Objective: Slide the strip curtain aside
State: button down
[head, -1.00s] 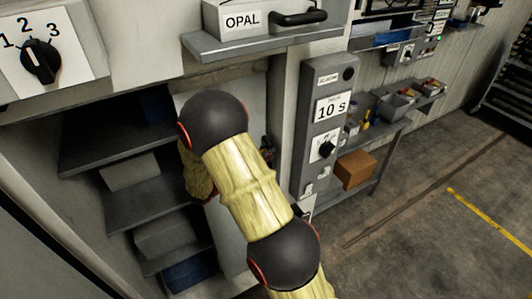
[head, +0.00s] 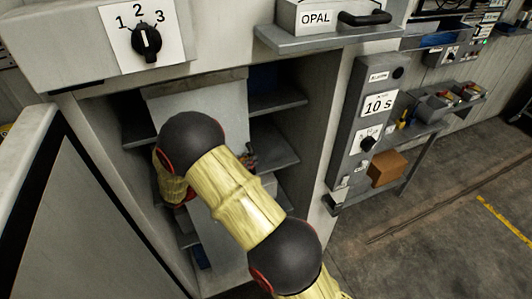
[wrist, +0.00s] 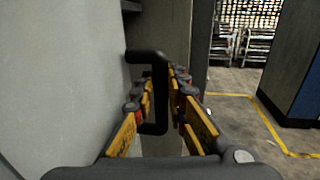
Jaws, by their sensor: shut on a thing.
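In the wrist view a pale flat surface (wrist: 55,80) fills the left, and a black bracket-shaped handle (wrist: 162,95) stands upright between my fingers. My gripper (wrist: 160,88) is shut on this handle. In the head view my gripper is mostly hidden behind my arm.
Grey shelves (head: 275,100) show right of the panel. An open cabinet door (head: 70,215) stands at the left. Above are a 1-2-3 dial (head: 147,39) and a drawer marked OPAL (head: 315,17). A "10 s" control box (head: 370,120) stands right; floor beyond is open.

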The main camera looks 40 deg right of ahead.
jog(key=shift+w+a, duration=0.2)
jog(key=shift+a, duration=0.5)
jog(key=shift+w+a, duration=0.2)
jog(key=shift+a, duration=0.5)
jog(key=c, duration=1.9)
grip_release()
jog(key=shift+o, duration=0.7)
